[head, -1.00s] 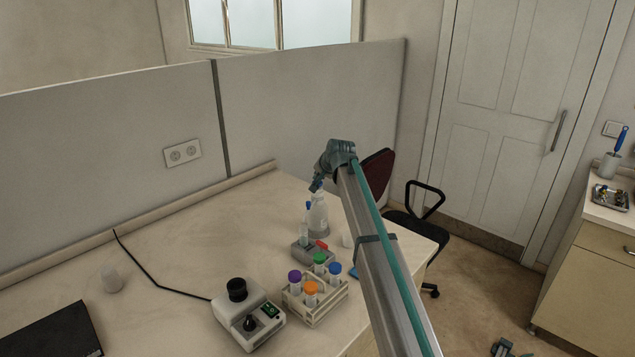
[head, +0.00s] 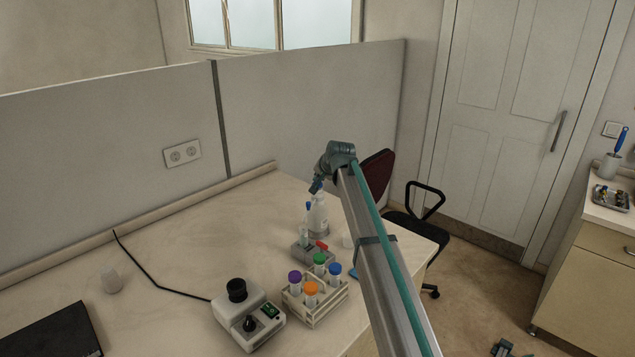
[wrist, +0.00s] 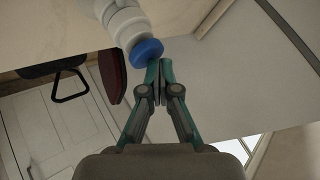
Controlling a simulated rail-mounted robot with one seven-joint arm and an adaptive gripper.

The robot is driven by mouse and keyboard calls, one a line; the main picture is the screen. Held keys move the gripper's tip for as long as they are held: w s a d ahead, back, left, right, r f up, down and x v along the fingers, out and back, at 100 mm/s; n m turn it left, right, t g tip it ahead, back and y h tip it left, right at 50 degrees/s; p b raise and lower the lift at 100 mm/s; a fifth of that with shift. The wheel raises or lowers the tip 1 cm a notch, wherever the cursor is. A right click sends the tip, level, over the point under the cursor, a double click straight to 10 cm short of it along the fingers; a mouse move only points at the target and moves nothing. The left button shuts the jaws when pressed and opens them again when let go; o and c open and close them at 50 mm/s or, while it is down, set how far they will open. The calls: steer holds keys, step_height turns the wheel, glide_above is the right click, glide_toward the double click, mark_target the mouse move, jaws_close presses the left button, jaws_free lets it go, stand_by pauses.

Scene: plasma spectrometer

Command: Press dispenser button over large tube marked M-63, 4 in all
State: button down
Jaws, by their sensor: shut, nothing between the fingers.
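The dispenser is a whitish bottle (head: 318,217) standing on the far right of the desk. Its blue button (wrist: 147,52) shows at the end of a white neck in the wrist view. My gripper (wrist: 160,64) is shut and empty, its fingertips right beside the button's rim; I cannot tell whether they touch. In the head view my gripper (head: 316,186) is at the bottle's top and partly hides it. A clear tube (head: 304,237) stands in a small grey holder (head: 312,252) in front of the bottle. No marking M-63 is legible.
A wooden rack (head: 318,310) holds tubes with purple, orange, green and blue caps. A white device (head: 248,318) with a black knob stands left of it. Grey partitions (head: 310,110) line the desk's back. The desk's left middle is mostly clear.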

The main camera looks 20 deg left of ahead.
steer(key=shift+r+p, duration=0.3)
steer(key=shift+r, duration=0.8)
steer(key=shift+r, duration=0.1)
steer(key=shift+r+p, duration=0.8)
steer(key=shift+r, duration=1.6)
